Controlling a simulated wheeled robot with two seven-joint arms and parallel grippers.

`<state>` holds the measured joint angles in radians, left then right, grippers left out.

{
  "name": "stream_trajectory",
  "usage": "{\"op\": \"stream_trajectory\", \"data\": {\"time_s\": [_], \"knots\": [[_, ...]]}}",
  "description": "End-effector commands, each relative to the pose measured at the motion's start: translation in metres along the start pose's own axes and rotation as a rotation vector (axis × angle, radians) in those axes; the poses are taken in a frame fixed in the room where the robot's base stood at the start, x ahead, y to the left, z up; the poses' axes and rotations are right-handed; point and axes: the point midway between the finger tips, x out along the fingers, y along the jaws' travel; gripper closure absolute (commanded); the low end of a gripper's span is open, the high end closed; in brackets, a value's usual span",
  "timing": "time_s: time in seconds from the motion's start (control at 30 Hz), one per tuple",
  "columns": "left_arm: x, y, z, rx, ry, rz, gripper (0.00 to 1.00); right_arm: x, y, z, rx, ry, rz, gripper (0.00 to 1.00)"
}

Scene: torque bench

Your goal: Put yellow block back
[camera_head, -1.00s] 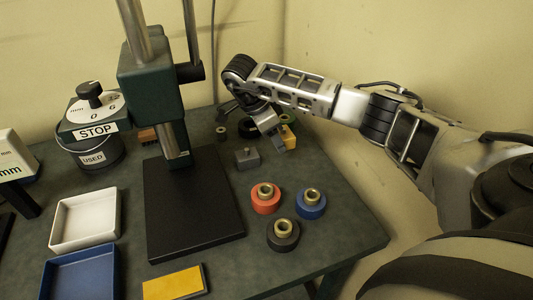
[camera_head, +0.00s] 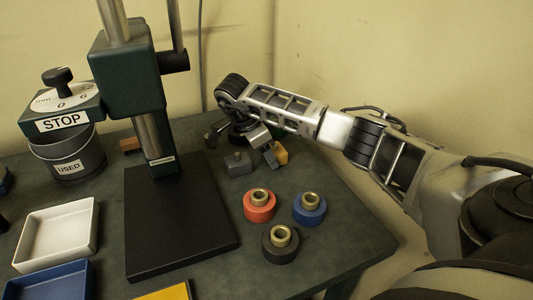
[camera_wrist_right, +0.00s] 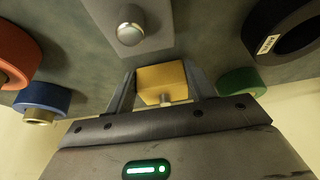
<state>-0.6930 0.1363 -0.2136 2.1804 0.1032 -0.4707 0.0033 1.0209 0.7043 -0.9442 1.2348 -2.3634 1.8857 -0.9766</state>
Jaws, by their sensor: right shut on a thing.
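The yellow block (camera_head: 281,153) is at the back right of the bench, partly hidden by my right gripper (camera_head: 268,156) in the head view. In the right wrist view the yellow block (camera_wrist_right: 160,78) sits between the two fingers of my right gripper (camera_wrist_right: 163,90), which is shut on it. A small metal stud shows on the block's near face. I cannot tell whether the block touches the bench. My left gripper is not in view.
A grey block with a knob (camera_head: 238,163) stands close left of the gripper. Red (camera_head: 259,207), blue (camera_head: 309,209) and black (camera_head: 281,245) rings lie in front. A green ring (camera_wrist_right: 240,82) is beside the yellow block. The press base (camera_head: 180,225) stands left.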

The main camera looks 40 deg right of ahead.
Motion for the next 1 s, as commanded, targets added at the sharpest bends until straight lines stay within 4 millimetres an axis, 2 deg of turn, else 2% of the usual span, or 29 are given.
{"op": "stream_trajectory", "data": {"time_s": [0.1,0.13,0.2,0.57,0.77,1.0], "knots": [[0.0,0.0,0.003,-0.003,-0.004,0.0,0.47,0.002,-0.001,0.0,0.003,0.001,-0.003,1.0],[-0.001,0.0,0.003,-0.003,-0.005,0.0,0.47,0.003,0.0,0.001,0.001,0.0,0.0,0.37],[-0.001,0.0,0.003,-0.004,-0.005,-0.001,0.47,0.003,0.0,0.001,0.001,0.0,0.0,0.24],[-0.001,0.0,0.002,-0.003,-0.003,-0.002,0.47,-0.004,0.0,0.0,0.0,0.0,-0.001,0.24],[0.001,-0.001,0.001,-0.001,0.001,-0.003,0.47,-0.038,-0.001,0.0,0.0,-0.001,-0.006,0.24],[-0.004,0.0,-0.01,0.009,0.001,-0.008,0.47,-0.094,-0.001,-0.002,0.001,0.001,-0.005,0.24]]}}
